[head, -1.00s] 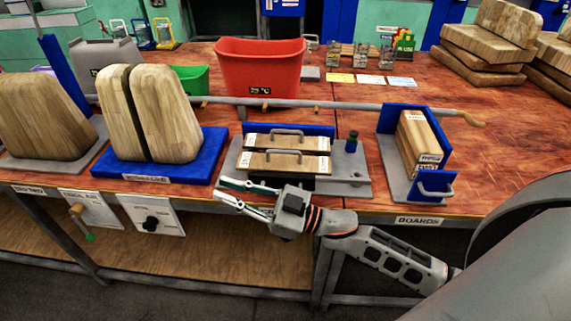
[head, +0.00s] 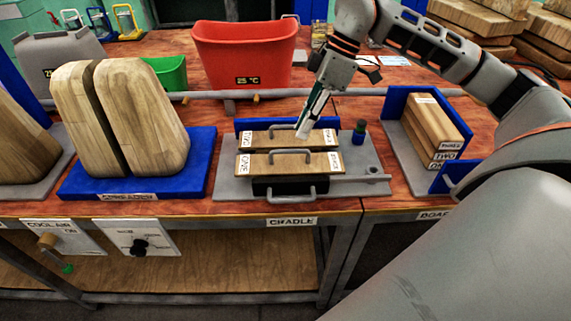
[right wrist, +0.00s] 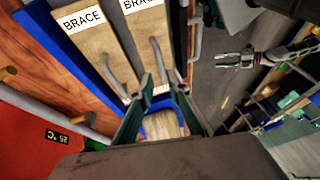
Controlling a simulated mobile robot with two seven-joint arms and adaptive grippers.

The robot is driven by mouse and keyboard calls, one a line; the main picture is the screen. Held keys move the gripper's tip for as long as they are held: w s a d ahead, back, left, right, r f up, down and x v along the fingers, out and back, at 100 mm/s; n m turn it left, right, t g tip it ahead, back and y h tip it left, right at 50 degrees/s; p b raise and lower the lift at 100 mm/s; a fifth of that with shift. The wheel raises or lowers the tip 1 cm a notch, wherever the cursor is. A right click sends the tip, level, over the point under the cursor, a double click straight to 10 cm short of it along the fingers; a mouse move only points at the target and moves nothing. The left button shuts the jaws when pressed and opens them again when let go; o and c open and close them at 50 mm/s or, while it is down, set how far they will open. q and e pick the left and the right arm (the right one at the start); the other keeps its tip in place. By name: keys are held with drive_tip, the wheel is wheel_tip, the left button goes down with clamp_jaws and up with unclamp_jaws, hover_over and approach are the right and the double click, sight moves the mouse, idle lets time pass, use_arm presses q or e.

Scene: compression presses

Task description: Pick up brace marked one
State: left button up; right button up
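The brace marked one (head: 290,163) is a wooden block with a grey handle, lying in front in the cradle (head: 226,184). Its labels read ONE at the left and BRACE at the right. A second brace (head: 262,138) lies behind it. My right gripper (head: 308,124) points down over the braces, apparently above them and empty. In the right wrist view its fingers (right wrist: 158,108) are apart, and the brace marked one (right wrist: 150,30) shows beyond them.
A red bin (head: 245,60) stands behind the cradle, with a grey rail (head: 215,96) between. Wooden blocks (head: 150,110) on a blue base stand left. A blue board holder (head: 452,115) stands right. A small dark knob (head: 359,130) rises beside the braces.

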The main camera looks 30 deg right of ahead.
sight(294, 152)
drive_tip(key=shift+f, duration=0.35)
drive_tip(key=x, duration=0.4)
drive_tip(key=b+x, duration=0.1)
drive_tip(key=x, duration=0.2)
drive_tip(key=shift+s, duration=0.3)
clamp_jaws()
